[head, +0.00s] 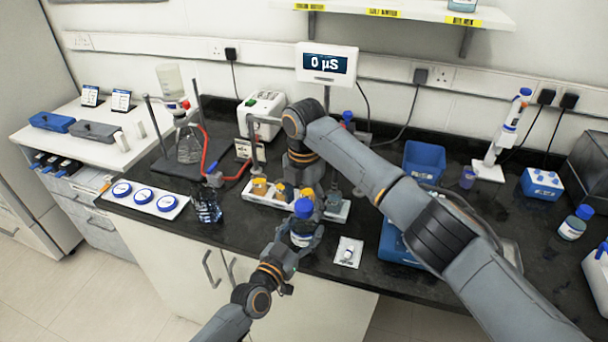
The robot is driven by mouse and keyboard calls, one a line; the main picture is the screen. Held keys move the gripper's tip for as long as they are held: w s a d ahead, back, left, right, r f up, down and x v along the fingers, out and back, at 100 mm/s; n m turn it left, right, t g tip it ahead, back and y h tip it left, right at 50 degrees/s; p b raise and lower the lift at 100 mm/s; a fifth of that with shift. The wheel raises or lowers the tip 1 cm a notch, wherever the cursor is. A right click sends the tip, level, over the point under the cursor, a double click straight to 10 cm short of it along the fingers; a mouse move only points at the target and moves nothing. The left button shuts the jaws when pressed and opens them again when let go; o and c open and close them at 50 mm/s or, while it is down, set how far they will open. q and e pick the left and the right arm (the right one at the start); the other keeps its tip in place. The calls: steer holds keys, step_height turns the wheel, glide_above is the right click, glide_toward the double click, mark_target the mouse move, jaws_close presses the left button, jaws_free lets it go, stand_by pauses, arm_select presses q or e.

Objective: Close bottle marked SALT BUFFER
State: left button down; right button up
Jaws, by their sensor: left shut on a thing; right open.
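A bottle with a blue cap (303,208) stands at the counter's front edge. Its label is too small and too covered to read. My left gripper (301,239) is shut on this bottle's body from the front. The cap sits on top of the bottle; I cannot tell how tightly it is seated. My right gripper (303,188) is open, pointing down just above and behind the blue cap. Its fingers are partly hidden among the jars behind, so I cannot tell whether they touch the cap.
A white tray (338,214) with several orange-topped jars lies right behind the bottle. Another blue-capped bottle (575,223) stands far right. Glassware on a stand (187,150) is at left.

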steer(key=n, duration=0.8)
steer(key=shift+n, duration=0.3)
step_height(320, 180, up, 8)
steer(key=shift+r, duration=0.1)
arm_select(q)
steer(key=shift+c, duration=1.1)
jaws_free()
steer(key=shift+s, duration=0.1)
steer(key=v, duration=1.1)
steer(key=shift+s+a, duration=0.2)
steer(key=shift+s, duration=0.15)
